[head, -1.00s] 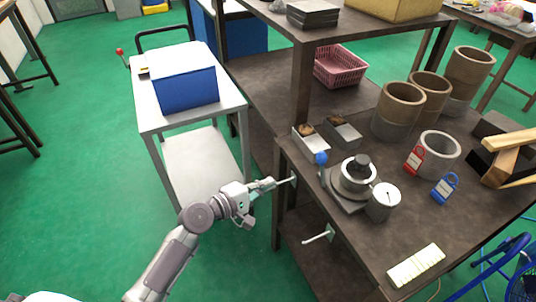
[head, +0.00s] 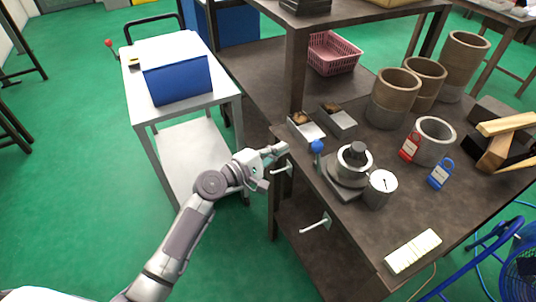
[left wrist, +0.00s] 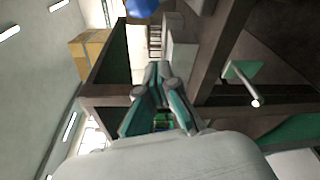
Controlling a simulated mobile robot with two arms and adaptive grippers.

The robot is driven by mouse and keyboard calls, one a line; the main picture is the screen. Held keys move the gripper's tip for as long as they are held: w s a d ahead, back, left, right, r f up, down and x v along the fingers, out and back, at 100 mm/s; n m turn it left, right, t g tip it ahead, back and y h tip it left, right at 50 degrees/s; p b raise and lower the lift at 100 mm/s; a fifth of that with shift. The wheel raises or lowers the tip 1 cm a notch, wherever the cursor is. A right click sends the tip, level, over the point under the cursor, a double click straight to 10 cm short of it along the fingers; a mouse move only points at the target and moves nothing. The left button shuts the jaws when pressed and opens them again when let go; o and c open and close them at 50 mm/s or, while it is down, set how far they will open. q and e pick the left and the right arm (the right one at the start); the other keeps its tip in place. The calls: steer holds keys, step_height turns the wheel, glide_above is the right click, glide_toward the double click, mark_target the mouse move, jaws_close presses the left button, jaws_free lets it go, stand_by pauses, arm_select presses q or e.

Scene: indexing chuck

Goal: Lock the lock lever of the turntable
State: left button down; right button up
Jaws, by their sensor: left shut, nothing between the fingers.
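The turntable (head: 345,182) is a grey round chuck on a flat base, near the left edge of the dark workbench. Its lock lever has a blue ball knob (head: 317,146), standing up at the turntable's left side. The blue knob also shows at the top of the left wrist view (left wrist: 142,7), partly cut off by the frame edge. My left gripper (head: 284,148) is shut and empty. It is just left of the knob and apart from it, beside the bench edge. Its closed fingers show in the left wrist view (left wrist: 158,70). My right gripper is in no view.
A dial gauge (head: 381,187) stands right of the turntable. Small metal bins (head: 306,127) sit behind it. Red (head: 410,147) and blue padlocks (head: 440,174) and several cylinders are farther right. A hook (head: 316,222) juts from the bench side. A white cart (head: 143,113) stands left.

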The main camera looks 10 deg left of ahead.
mark_target(318, 149)
arm_select(q)
steer(key=d, duration=0.2)
steer(key=d+p, duration=0.1)
steer(key=w+d+r+p, duration=0.1)
steer(key=d, duration=0.1)
steer(key=shift+d, duration=0.35)
steer(key=shift+s+d+r+m+b, duration=0.15)
steer(key=shift+s+m+b, duration=0.2)
steer(key=shift+m, duration=0.15)
steer(key=s+d+m+b, duration=0.1)
steer(key=m, duration=0.1)
steer(key=s+d+m+t+b, duration=0.1)
steer(key=m+b, duration=0.1)
steer(key=shift+s+r, duration=0.3)
steer(key=shift+r, duration=0.1)
steer(key=m, duration=0.1)
steer(key=s+d+m+h+b, duration=0.1)
steer(key=shift+s+r+m, duration=0.15)
steer(key=shift+r+m, duration=0.15)
